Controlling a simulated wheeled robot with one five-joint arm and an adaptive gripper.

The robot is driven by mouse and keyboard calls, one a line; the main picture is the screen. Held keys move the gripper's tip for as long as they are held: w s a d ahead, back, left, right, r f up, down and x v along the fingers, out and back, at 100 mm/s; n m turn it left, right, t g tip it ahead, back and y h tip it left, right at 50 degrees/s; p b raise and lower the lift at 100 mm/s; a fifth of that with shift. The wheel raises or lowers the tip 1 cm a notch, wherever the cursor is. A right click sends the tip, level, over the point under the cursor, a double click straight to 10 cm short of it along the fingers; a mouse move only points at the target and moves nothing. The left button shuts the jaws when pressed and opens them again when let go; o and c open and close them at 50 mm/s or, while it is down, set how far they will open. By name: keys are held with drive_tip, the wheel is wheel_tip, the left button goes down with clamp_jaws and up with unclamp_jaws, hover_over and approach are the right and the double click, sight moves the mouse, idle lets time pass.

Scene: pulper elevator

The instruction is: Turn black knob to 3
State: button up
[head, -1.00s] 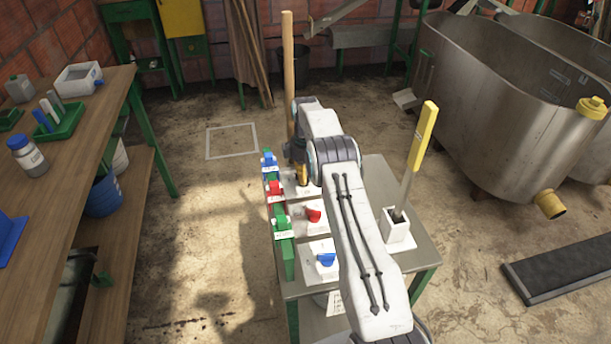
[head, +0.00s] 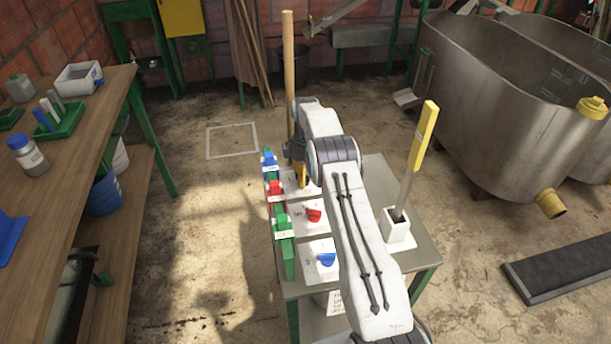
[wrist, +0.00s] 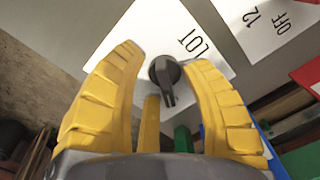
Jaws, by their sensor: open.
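The black knob (wrist: 165,72) sits on a white plate (wrist: 133,37) in the wrist view. The knob's pointer faces down in the picture, toward my palm. In the head view my gripper (head: 300,176) is over the far end of the small table, and my arm hides the black knob there.
A red knob (head: 314,214) and a blue knob (head: 326,260) sit on nearer white plates. Blue, red and green blocks (head: 283,236) line the table's left edge. A wooden pole (head: 288,75) stands behind. A yellow-handled tool (head: 423,138) stands in a white holder at right.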

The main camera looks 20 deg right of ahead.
wheel_tip(320, 180, up, 6)
drive_tip(key=shift+r, duration=0.75)
drive_tip(key=shift+a+r, duration=0.1)
drive_tip(key=shift+r, duration=0.25)
drive_tip(key=s+a+r+m+t+p, duration=0.15)
drive_tip(key=s+a+r, duration=0.25)
drive_tip(key=s+r, duration=0.45)
drive_tip(key=s+a+r+m, duration=0.35)
drive_tip(key=s+r, duration=0.25)
drive_tip(key=r, duration=0.6)
drive_tip(key=s+a+m+t+p, duration=0.1)
drive_tip(key=s+a+m, duration=0.1)
drive_tip(key=s, duration=1)
drive_tip(key=s+a+f+m+t+p, duration=0.1)
drive_tip(key=s+a+m, duration=0.1)
drive_tip(key=s, duration=1.1)
drive_tip(key=shift+a+f+m, duration=0.25)
drive_tip(key=shift+a+m, duration=0.15)
drive_tip(key=shift+a, duration=0.35)
